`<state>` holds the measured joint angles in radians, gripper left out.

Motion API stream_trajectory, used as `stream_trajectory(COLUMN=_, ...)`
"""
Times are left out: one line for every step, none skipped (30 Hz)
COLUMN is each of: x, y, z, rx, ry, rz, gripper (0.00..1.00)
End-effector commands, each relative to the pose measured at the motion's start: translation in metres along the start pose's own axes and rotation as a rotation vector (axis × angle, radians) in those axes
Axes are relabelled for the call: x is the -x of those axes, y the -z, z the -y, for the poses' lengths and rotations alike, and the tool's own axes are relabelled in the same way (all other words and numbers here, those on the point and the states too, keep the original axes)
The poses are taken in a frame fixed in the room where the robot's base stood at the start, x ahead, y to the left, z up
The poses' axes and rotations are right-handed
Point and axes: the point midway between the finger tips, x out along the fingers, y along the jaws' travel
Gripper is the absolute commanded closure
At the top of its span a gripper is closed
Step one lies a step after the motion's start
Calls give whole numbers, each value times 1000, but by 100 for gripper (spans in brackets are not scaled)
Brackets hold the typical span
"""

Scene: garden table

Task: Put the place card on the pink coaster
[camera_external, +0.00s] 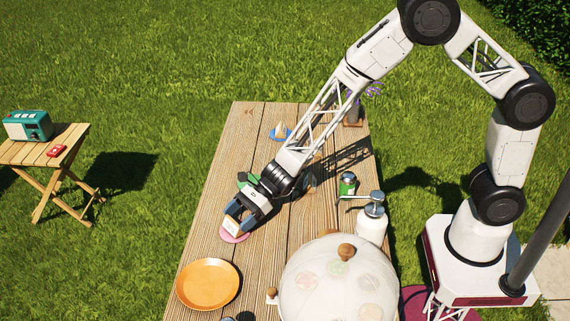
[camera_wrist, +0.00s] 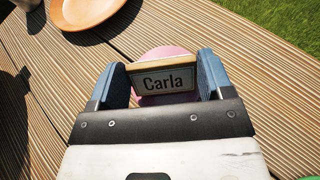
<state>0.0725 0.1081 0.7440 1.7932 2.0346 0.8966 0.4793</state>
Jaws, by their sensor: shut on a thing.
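In the external view my gripper (camera_external: 238,221) and the card (camera_external: 232,226) are over the pink coaster (camera_external: 237,238), on the left part of the table. In the wrist view the pink coaster (camera_wrist: 165,53) shows behind and below the card, partly hidden by it. I cannot tell whether the card touches the coaster.
An orange plate (camera_external: 208,284) lies just in front of the coaster. A large mesh food dome (camera_external: 338,285), a white pump bottle (camera_external: 372,225) and a green jar (camera_external: 347,184) stand to the right. A blue dish (camera_external: 281,133) is farther back. A green item (camera_external: 246,179) lies beside my wrist.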

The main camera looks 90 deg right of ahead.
Motion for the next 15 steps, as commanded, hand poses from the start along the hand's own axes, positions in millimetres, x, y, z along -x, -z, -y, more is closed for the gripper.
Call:
stream_trajectory(x=-1, y=3, z=0, rx=0, ry=0, rz=0, gripper=49)
stream_trajectory(x=-1, y=4, z=0, rx=0, ry=0, rz=0, gripper=49)
stream_trajectory(x=-2, y=4, z=0, rx=1, ry=0, rz=0, gripper=49)
stream_trajectory(x=-2, y=4, z=0, rx=1, ry=0, rz=0, gripper=49)
stream_trajectory(x=-2, y=4, z=0, rx=1, ry=0, rz=0, gripper=49)
stream_trajectory(x=-2, y=4, z=0, rx=1, ry=0, rz=0, gripper=49)
stream_trajectory(x=-2, y=4, z=0, rx=1, ry=0, rz=0, gripper=49)
stream_trajectory(x=-2, y=4, z=0, rx=1, ry=0, rz=0, gripper=49)
stream_trajectory(x=-2, y=4, z=0, rx=1, ry=0, rz=0, gripper=49)
stream_trajectory(x=-2, y=4, z=0, rx=1, ry=0, rz=0, gripper=49)
stream_trajectory(x=-2, y=4, z=0, rx=1, ry=0, rz=0, gripper=49)
stream_trajectory(x=-2, y=5, z=0, rx=1, ry=0, rz=0, gripper=49)
stream_trajectory(x=-2, y=5, z=0, rx=1, ry=0, rz=0, gripper=49)
stream_trajectory(x=-2, y=6, z=0, rx=1, ry=0, rz=0, gripper=49)
stream_trajectory(x=-3, y=7, z=0, rx=1, ry=0, rz=0, gripper=49)
